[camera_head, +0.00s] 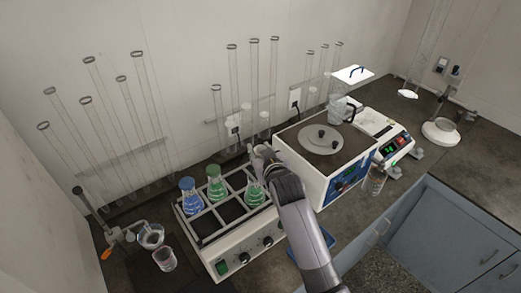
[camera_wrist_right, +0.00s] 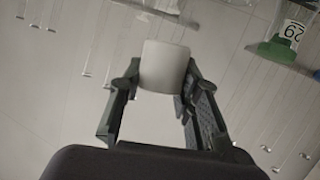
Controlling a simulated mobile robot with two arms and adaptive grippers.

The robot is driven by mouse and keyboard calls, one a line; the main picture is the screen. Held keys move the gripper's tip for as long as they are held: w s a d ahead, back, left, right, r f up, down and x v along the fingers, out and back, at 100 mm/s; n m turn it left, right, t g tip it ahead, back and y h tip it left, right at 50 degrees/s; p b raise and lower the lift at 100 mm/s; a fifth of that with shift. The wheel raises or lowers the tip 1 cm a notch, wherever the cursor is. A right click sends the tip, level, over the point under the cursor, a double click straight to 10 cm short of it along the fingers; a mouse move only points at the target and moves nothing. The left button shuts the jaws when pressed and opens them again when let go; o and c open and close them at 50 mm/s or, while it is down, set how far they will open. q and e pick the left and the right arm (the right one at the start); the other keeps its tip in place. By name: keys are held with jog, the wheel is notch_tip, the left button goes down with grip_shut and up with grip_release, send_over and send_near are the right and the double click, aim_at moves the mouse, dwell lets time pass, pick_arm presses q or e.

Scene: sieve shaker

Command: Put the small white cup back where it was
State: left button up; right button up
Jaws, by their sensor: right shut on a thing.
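The small white cup (camera_wrist_right: 165,64) is between the fingers of my right gripper (camera_wrist_right: 161,80) in the right wrist view. The gripper is shut on it, with one finger on each side. In the head view my right gripper (camera_head: 260,153) is above the back right corner of the shaker rack, near the wall. The held cup is small and partly hidden there by the gripper. My left gripper is not in view.
The shaker rack (camera_head: 205,239) below holds blue (camera_head: 188,195) and green (camera_head: 215,186) flasks. A white boxy device (camera_head: 313,183) with a round lid stands close on the right. A beaker (camera_head: 164,260) is at front left.

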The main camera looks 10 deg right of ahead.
jog(key=shift+r+m+g+y, duration=0.15)
jog(key=shift+m+g+y, duration=0.25)
jog(key=shift+m, duration=0.2)
